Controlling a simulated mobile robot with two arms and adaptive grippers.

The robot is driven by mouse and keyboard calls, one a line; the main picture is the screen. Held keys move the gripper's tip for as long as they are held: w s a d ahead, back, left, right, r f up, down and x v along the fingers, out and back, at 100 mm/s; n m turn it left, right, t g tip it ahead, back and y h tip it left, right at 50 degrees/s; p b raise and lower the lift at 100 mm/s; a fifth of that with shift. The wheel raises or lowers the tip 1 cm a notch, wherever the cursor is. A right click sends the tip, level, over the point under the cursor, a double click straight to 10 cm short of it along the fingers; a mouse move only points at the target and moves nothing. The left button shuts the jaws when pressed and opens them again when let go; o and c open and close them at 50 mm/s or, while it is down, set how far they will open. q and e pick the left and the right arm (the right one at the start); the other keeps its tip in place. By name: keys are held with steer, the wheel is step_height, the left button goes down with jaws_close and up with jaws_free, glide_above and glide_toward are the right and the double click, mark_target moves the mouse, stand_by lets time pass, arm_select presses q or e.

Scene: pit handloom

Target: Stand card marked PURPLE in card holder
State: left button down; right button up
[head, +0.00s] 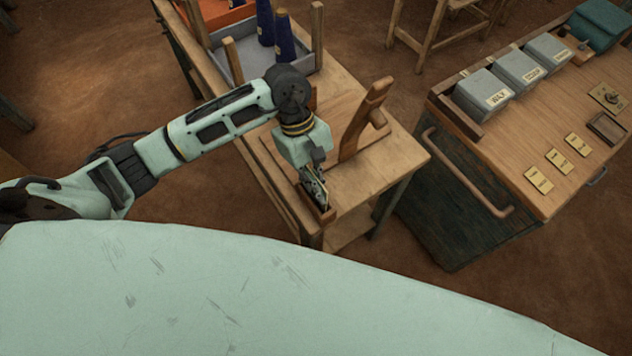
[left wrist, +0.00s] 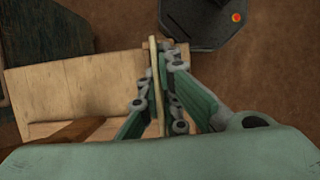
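My left gripper (head: 318,190) is low over the near corner of the wooden table. In the left wrist view its fingers (left wrist: 160,95) are shut on a thin cream card (left wrist: 154,60), seen edge-on and upright between them. Its marking cannot be read. A small brown wooden holder (head: 328,215) sits at the table corner just under the fingertips; the gripper partly hides it. I cannot tell whether the card touches it or is in it. My right gripper is not in view.
A curved wooden piece (head: 362,120) stands on the table (head: 400,155) beside my gripper. A grey tray (head: 240,75) with dark blue cones is farther back. The cabinet at right carries grey labelled boxes (head: 483,96) and several yellow cards (head: 558,161).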

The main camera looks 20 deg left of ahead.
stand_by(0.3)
arm_select(q)
steer(key=c, duration=1.9)
jaws_free()
steer(key=shift+o, duration=0.2)
steer(key=v, duration=1.2)
